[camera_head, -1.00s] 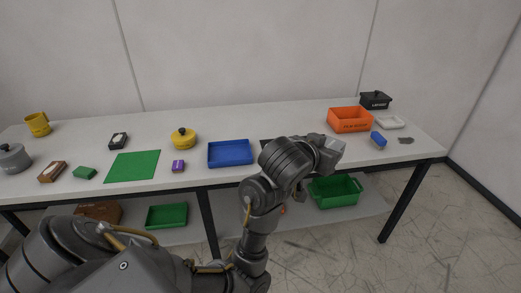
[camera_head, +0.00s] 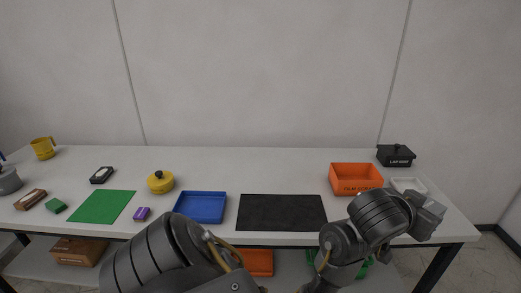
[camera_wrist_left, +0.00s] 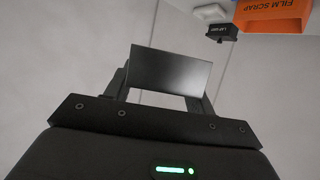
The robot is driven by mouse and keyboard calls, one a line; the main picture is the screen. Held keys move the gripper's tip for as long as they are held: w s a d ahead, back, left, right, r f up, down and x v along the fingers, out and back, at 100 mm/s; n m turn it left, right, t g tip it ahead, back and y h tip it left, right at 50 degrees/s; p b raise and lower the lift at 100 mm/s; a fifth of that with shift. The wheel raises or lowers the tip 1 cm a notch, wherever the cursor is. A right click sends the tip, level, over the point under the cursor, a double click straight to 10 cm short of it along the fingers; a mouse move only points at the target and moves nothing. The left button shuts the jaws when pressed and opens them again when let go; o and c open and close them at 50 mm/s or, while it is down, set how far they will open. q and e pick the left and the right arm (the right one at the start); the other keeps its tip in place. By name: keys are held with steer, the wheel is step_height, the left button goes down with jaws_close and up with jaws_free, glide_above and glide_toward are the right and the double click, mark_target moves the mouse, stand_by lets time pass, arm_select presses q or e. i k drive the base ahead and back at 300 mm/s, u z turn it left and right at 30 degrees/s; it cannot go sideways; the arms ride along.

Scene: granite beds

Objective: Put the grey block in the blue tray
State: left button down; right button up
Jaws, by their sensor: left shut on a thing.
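The blue tray (camera_head: 201,221) stands empty on the table, left of the middle in the head view. My left gripper (camera_wrist_left: 158,84) is shut on the grey block (camera_wrist_left: 168,70), a flat dark rectangle held between the two fingers in the left wrist view. In the head view my left gripper (camera_head: 429,214) is at the right end of the table, well to the right of the tray. Its fingertips and the block are hidden there. My right gripper is not in view.
A black mat (camera_head: 282,212) lies right of the tray.

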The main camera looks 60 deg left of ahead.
mark_target(207, 208)
steer(key=u, duration=0.45)
steer(key=i, duration=0.65)
steer(key=u, duration=1.1)
steer(key=i, duration=0.35)
steer(key=u, duration=0.4)
